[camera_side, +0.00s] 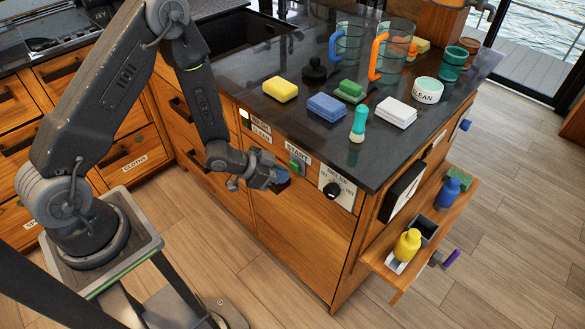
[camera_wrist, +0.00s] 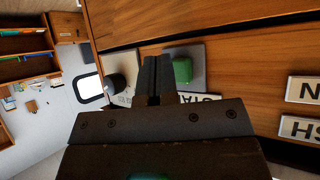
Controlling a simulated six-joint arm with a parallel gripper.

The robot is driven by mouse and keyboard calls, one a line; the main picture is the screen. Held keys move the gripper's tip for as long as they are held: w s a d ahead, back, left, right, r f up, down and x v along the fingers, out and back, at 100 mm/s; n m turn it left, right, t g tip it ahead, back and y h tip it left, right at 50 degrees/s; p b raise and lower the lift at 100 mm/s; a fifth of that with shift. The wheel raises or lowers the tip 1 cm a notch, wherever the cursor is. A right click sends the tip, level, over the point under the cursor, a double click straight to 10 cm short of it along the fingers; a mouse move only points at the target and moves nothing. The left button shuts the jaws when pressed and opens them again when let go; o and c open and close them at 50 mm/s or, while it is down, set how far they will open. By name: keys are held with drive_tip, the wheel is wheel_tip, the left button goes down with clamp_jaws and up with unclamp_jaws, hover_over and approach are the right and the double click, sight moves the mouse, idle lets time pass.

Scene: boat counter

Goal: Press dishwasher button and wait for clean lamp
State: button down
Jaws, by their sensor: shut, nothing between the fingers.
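The green start button (camera_side: 296,165) sits on a grey plate on the wooden counter front, under the START label (camera_side: 298,154). In the wrist view the green button (camera_wrist: 182,70) is just right of my fingers. My gripper (camera_side: 282,184) is shut and empty, close in front of the panel and slightly below left of the button; I cannot tell whether it touches anything. The wash lamp (camera_side: 244,113) looks lit pale yellow beside the WASH label (camera_side: 260,117). The clean lamp (camera_side: 246,124) below it looks dark, beside the CLEAN label (camera_side: 261,132).
A black knob (camera_side: 332,190) on a white dial plate is right of the button. Sponges, including a yellow one (camera_side: 281,90), and glass jugs (camera_side: 392,50) stand on the dark countertop (camera_side: 300,125). A side shelf (camera_side: 378,258) holds bottles. The floor in front is clear.

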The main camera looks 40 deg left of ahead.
drive_tip(key=s, duration=0.6)
idle(0.5)
idle(0.4)
drive_tip(key=w+a+r+n+g+y, duration=0.1)
drive_tip(key=a+r+y, duration=0.2)
drive_tip(key=r, duration=0.6)
drive_tip(key=a+r+n+y, duration=0.2)
drive_tip(key=r+y, duration=0.1)
drive_tip(key=r, duration=0.7)
drive_tip(key=s+d+r+n+g, duration=0.2)
drive_tip(key=s+d+r+n, duration=0.1)
drive_tip(key=s+r, duration=0.9)
drive_tip(key=s, duration=0.3)
drive_tip(key=shift+s+d+g, duration=0.25)
drive_tip(key=shift+s+g, duration=0.05)
drive_tip(key=shift+s, duration=0.05)
idle(2.8)
